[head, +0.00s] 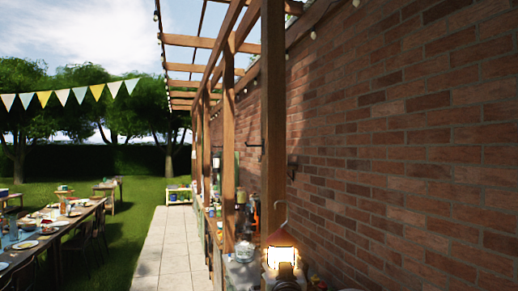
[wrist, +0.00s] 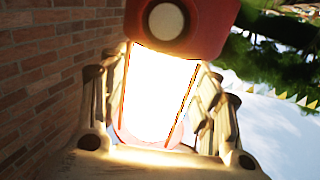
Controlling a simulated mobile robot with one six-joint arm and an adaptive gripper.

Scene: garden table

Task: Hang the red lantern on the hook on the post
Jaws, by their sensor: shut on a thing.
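The red lantern (head: 280,239) is lit and stands upright low in the head view, its wire handle raised above its red cap. In the wrist view its glowing body (wrist: 158,95) fills the space between the fingers, with the red part (wrist: 185,28) at the top. My gripper (wrist: 155,85) is shut on the lantern's body; in the head view my gripper (head: 286,273) is partly lost in the glare. The wooden post (head: 273,125) rises behind and above the lantern. A small dark hook (head: 254,146) shows at the post's left side, above and left of the handle.
A brick wall (head: 420,130) fills the right side. Another dark bracket (head: 292,167) shows just right of the post. A cluttered bench runs along the wall behind the lantern. A paved path (head: 172,240) and a laid table (head: 60,228) lie to the left.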

